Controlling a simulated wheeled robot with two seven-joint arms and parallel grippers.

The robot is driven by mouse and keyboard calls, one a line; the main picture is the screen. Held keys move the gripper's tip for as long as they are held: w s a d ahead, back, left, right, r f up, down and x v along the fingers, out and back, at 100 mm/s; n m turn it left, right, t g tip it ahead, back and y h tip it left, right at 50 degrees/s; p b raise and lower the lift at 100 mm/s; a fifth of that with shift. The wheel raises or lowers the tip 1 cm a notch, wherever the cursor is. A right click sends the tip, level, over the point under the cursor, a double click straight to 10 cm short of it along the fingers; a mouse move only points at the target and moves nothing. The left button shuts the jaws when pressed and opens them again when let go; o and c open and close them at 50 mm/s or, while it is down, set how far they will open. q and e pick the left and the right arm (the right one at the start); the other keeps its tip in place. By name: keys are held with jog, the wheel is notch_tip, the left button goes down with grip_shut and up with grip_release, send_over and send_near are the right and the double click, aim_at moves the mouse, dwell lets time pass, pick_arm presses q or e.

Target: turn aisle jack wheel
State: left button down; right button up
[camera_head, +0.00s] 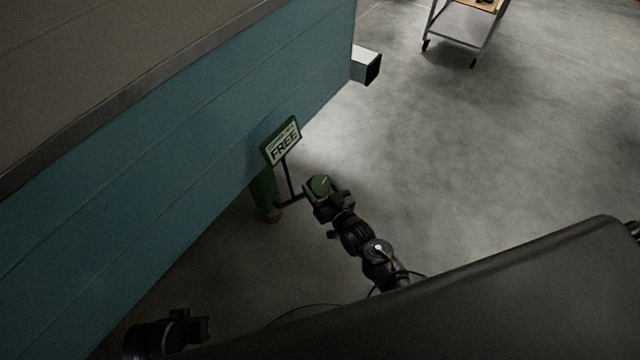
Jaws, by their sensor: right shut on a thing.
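The aisle jack (264,190) is a narrow green post against the lower edge of the teal camper wall, left of centre, with a reddish foot. A dark bar runs from it to the right towards a green round part (320,184), which looks like the jack wheel. My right gripper (318,193) is shut on this green part, and its dark jaws hide some of it. My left gripper (205,327) is at the bottom left, apart from the jack. It is too dark to tell its jaws.
A green-framed sign (282,143) reading "FREE" stands above the jack on a thin dark post. The teal camper wall (180,170) fills the left. A white bumper end (366,65) sticks out at its corner. A wheeled cart (462,38) stands far back. The grey floor between is clear.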

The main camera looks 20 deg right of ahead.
pick_arm(q)
jog(key=shift+f, duration=0.45)
pick_arm(e)
jog(key=shift+d+h, duration=0.1)
jog(key=shift+h, duration=0.2)
jog(key=o, duration=1)
pick_arm(q)
jog(key=shift+s+p+x, duration=0.15)
jog(key=shift+p+x, duration=0.25)
jog(key=shift+x, duration=0.35)
jog(key=shift+s+p+x, duration=0.1)
jog(key=shift+p+x, duration=0.25)
jog(key=shift+x, duration=0.45)
pick_arm(e)
jog(key=shift+v, duration=5.4)
pick_arm(q)
jog(key=shift+r, duration=0.1)
pick_arm(e)
jog(key=shift+f, duration=0.15)
